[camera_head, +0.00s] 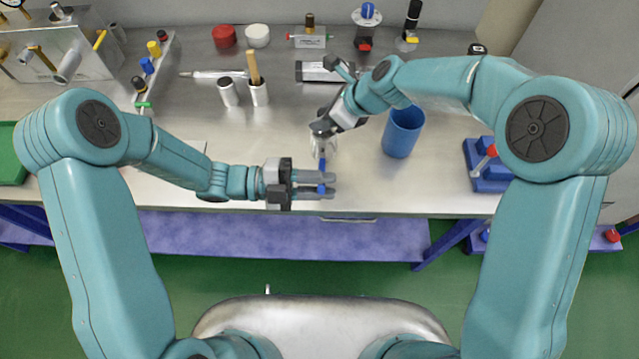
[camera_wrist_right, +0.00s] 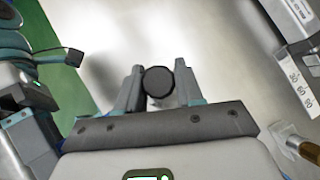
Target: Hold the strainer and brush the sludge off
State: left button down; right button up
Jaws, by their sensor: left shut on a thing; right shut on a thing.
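My left gripper (camera_head: 328,187) is shut on a small blue piece (camera_head: 321,189) above the bench's front edge. The blue continues upward as a thin part toward my right gripper. My right gripper (camera_head: 325,143) is just beyond it and shut on a slim thing. In the right wrist view, a dark round end (camera_wrist_right: 158,82) sits between the fingers of my right gripper (camera_wrist_right: 159,92). I cannot tell which held thing is the strainer and which is the brush. No sludge can be made out, and whether the two held things touch is unclear.
A blue cup (camera_head: 403,132) stands right of my right gripper. A blue rack (camera_head: 488,165) is at the right.

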pick_arm(q)
jog(key=shift+d+r, duration=0.1)
jog(key=shift+r, duration=0.55)
jog(key=shift+f, duration=0.1)
jog(key=shift+f, duration=0.5)
jog(key=shift+f, duration=0.1)
jog(key=shift+f, duration=0.55)
jog(key=shift+f, duration=0.15)
jog(key=shift+f, duration=0.45)
jog(key=shift+f, duration=0.1)
